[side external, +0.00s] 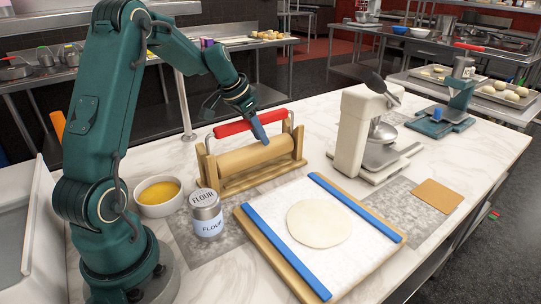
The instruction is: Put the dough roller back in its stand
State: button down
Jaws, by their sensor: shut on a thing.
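The dough roller (257,157) is a pale wooden cylinder on a metal frame with a red bar handle (232,128). It lies level between the end posts of its wooden stand (237,184), on the worktop behind the dough board. I cannot tell from this view whether it bears fully on the stand. My gripper (259,127) comes down from above and is shut on the red handle near its middle. One blue finger shows in front of the handle; the other finger is hidden.
A flour tin (207,222) and a bowl of yellow liquid (158,196) stand left of the stand. In front lies a board with blue side strips (340,192) and flat dough (319,223). A cream mixer (358,130) stands close on the right. Bare marble (460,150) lies farther right.

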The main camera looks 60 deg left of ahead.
jog(key=shift+f, duration=0.5)
jog(key=shift+f, duration=0.1)
jog(key=shift+f, duration=0.65)
jog(key=shift+d, duration=0.1)
jog(key=c, duration=0.6)
grip_release()
jog(key=shift+r, duration=0.1)
jog(key=shift+r, duration=2.5)
